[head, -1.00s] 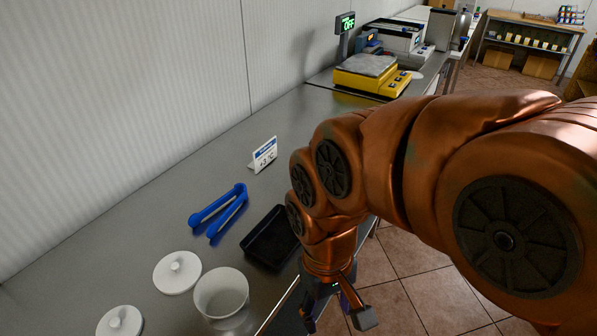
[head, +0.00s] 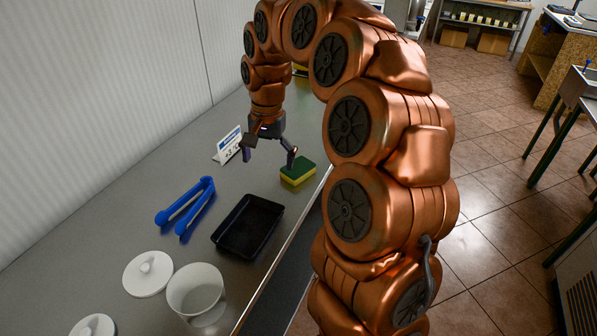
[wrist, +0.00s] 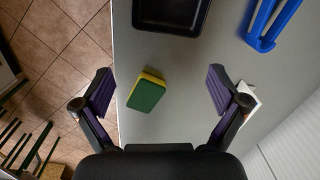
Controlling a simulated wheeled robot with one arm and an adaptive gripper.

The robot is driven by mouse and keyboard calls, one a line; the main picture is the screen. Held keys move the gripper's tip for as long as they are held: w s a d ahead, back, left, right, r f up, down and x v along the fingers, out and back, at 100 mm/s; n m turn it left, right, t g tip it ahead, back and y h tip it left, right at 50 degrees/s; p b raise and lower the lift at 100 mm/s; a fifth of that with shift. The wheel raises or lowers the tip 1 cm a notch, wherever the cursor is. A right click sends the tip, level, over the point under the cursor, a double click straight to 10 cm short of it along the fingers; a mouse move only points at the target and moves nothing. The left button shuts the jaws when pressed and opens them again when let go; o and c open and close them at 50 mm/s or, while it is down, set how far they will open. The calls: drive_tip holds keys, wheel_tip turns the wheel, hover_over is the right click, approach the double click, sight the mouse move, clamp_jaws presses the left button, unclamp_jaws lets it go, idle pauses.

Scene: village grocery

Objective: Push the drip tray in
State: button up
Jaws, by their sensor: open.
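A shallow black rectangular tray (head: 248,226), the only tray I see, lies flat and empty on the steel counter. Its right side is close to the counter's front edge. It also shows at the top of the wrist view (wrist: 172,14), partly cut off. My gripper (head: 267,163) points down over the counter beyond the tray, apart from it. Its fingers are spread wide with nothing between them gripped. In the wrist view my gripper (wrist: 161,91) has the sponge below and between its fingers.
A green and yellow sponge (head: 298,171) lies near the front edge. Blue tongs (head: 186,206), a price sign (head: 228,145), a white pot (head: 196,292) and white lids (head: 147,273) stand around the tray. A wall (head: 95,95) runs behind the counter.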

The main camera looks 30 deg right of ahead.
sight(298, 166)
drive_tip(key=w+d+f+m, duration=0.1)
drive_tip(key=w+d+m, duration=0.1)
drive_tip(key=d, duration=0.2)
drive_tip(key=w+d+f+m, duration=0.2)
drive_tip(key=d, duration=0.3)
drive_tip(key=w+d+f+m, duration=0.2)
drive_tip(key=w+d, duration=0.1)
drive_tip(key=d, duration=0.1)
drive_tip(key=shift+d+f+h, duration=0.15)
drive_tip(key=shift+h, duration=0.15)
drive_tip(key=shift+d+f, duration=0.15)
drive_tip(key=shift+f, duration=0.35)
drive_tip(key=shift+s+a+f+p, duration=0.15)
drive_tip(key=shift+f+p, duration=0.4)
drive_tip(key=shift+f, duration=1.2)
drive_tip(key=shift+w+a+f+p, duration=0.15)
drive_tip(key=shift+f+p, duration=0.4)
drive_tip(key=shift+f, duration=1.15)
drive_tip(key=shift+s, duration=0.1)
drive_tip(key=c, duration=0.9)
drive_tip(key=shift+o, duration=0.2)
drive_tip(key=shift+r, duration=0.1)
